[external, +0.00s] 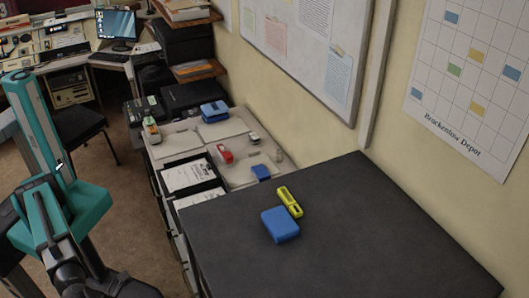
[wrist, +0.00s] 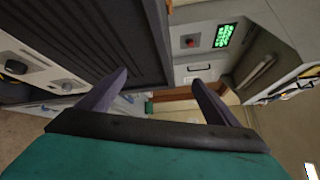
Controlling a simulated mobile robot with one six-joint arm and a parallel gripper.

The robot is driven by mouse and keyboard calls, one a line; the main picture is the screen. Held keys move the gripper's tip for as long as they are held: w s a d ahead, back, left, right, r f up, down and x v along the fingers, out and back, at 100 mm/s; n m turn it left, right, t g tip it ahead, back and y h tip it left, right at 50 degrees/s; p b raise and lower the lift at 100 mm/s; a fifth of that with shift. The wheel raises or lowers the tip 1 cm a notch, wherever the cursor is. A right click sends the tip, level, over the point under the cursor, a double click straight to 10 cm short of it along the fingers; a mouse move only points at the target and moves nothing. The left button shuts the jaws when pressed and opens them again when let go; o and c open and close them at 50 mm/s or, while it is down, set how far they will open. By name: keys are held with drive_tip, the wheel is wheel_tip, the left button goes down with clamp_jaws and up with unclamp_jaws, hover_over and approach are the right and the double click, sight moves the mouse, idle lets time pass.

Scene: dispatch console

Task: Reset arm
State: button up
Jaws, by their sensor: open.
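My teal arm (external: 72,200) stands at the left edge of the external view, with one link rising upright and another part folded low beside it. The arm is clear of the dark table. In the wrist view my gripper (wrist: 160,78) is open, its two grey-purple fingers apart. Nothing is between the fingers. In the external view I cannot make out the fingertips.
A dark table (external: 340,230) holds a blue box (external: 280,224) and a yellow tool (external: 290,201). A cluttered pale counter (external: 240,175) adjoins it. A chair (external: 82,127) and console desk stand behind. The wrist view shows a panel with a red button (wrist: 190,41) and a green display (wrist: 225,36).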

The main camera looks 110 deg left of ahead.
drive_tip(key=s+a+f+g+h+p, duration=0.1)
drive_tip(key=a+f+g+p, duration=0.15)
drive_tip(key=f, duration=0.95)
drive_tip(key=s+a+f+g+h+p, duration=0.1)
drive_tip(key=a+f+g+p, duration=0.15)
drive_tip(key=f, duration=1.05)
drive_tip(key=s+a+f+n+g+b, duration=0.1)
drive_tip(key=s+a+f+n+g, duration=0.3)
drive_tip(key=f, duration=0.7)
drive_tip(key=s+a+f+n+g+b, duration=0.1)
drive_tip(key=s+a+f+n, duration=0.35)
drive_tip(key=f, duration=0.65)
drive_tip(key=s+a+f+n+g+h+b, duration=0.1)
drive_tip(key=s+a+f+n+g+b, duration=0.15)
drive_tip(key=s+f+n, duration=0.65)
drive_tip(key=s+a+f+n+g+h+b, duration=0.1)
drive_tip(key=s+f+n+g, duration=0.4)
drive_tip(key=s+f, duration=0.9)
drive_tip(key=s+a+f+m+g+y+b, duration=0.1)
drive_tip(key=s+a+f+g+b, duration=0.1)
drive_tip(key=s+a+f+b, duration=0.3)
drive_tip(key=s+a+f+g+y+b, duration=0.1)
drive_tip(key=s+a+f+g+b, duration=0.2)
drive_tip(key=s, duration=0.7)
drive_tip(key=shift+s+a+f+m+y+b, duration=0.15)
drive_tip(key=shift+a+f+m+y+b, duration=0.2)
drive_tip(key=shift+a+f+b, duration=0.7)
